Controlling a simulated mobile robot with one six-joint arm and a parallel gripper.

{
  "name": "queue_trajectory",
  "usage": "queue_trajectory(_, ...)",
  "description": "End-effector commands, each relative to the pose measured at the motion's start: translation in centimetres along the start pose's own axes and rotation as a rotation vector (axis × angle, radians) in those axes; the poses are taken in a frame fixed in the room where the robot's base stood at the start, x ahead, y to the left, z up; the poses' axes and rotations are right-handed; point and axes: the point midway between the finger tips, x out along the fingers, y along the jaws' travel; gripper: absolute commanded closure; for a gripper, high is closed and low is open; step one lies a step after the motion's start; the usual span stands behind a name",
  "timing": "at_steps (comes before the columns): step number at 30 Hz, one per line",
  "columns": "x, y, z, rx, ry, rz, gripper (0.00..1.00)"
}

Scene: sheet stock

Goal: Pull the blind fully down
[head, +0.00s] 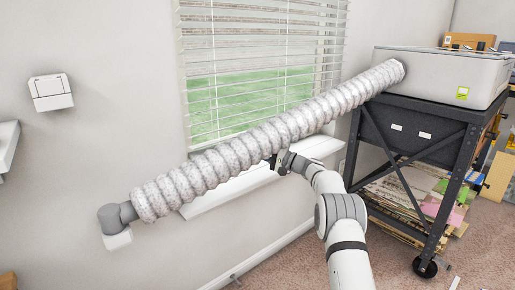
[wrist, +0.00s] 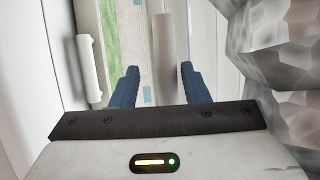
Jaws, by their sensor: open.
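The blind (head: 250,45) is white with horizontal slats and hangs over the window in the head view. Its slats are spaced apart, with green showing between them; its lower end is partly hidden by the silver duct. My gripper (head: 277,162) is at the duct's lower side near the window sill. In the wrist view my gripper (wrist: 159,68) is open, its two blue fingers apart. A pale grey-brown bar (wrist: 162,55) shows between and beyond the fingers; I cannot tell whether it is part of the blind or whether the fingers touch it.
A ribbed silver duct (head: 230,155) runs diagonally across the window, from a wall elbow (head: 115,218) to a grey box (head: 440,75) on a black stand (head: 460,165). It is close on the right in the wrist view (wrist: 280,70). The white sill (head: 230,190) lies below.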

Motion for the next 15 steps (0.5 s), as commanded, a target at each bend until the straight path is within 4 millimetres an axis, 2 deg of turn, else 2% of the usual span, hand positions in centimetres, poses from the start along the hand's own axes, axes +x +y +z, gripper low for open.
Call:
queue_trajectory(7, -4.2, -0.2, -0.1, 0.001, 0.002, 0.002, 0.59)
queue_trajectory(15, -6.1, 0.1, 0.0, 0.001, 0.000, 0.002, 0.59)
